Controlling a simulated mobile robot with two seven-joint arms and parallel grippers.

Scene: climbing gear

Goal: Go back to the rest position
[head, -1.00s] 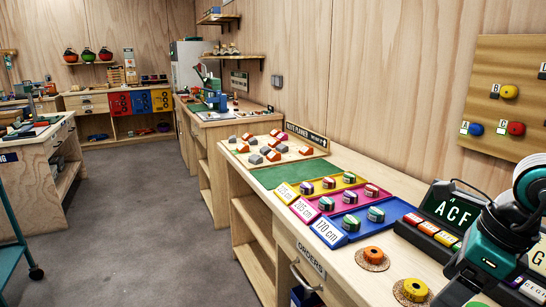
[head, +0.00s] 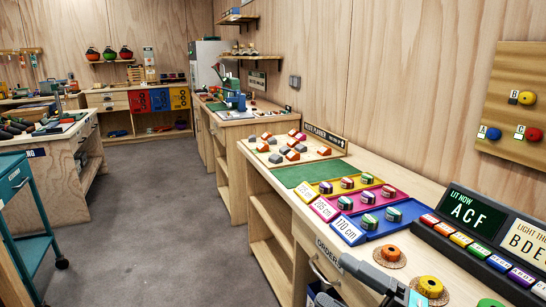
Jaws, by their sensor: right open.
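My right gripper (head: 372,277) shows at the bottom edge, right of the middle, as a grey part with a small teal patch behind it. It is over the front edge of the near workbench (head: 262,187), below the orange ring piece (head: 390,253) and left of the yellow ring piece (head: 430,287). It is open, and I see nothing held in it. The rest of this arm is cut off by the frame. My left gripper is not in view.
The bench carries yellow, pink and blue trays (head: 373,232) with small striped pieces, a row of coloured blocks (head: 461,239) and sign panels (head: 467,213). A teal cart (head: 15,183) stands at the left. The grey floor (head: 150,220) between is clear.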

